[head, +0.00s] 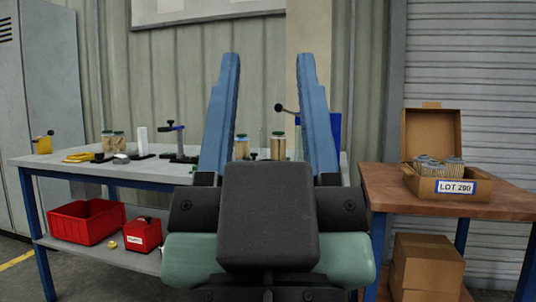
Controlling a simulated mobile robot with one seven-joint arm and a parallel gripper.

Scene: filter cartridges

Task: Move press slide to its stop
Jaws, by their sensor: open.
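My gripper (268,62) is open, its two blue fingers pointing up in front of the workbench (100,172), with nothing between the tips. A blue upright part (335,128), perhaps the press, shows just right of the right finger and is mostly hidden by it. A lever with a black knob (279,107) sticks out left from behind that finger. I cannot make out the press slide or its position. Filter cartridges (278,146) with pale pleats stand on the bench, seen between the fingers.
A small stand with a blue top (175,128), cartridges (113,142) and yellow tools (80,156) are on the bench's left. A red bin (85,222) sits on its lower shelf. At right, a wooden table (490,203) bears an open carton (425,188) marked LOT.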

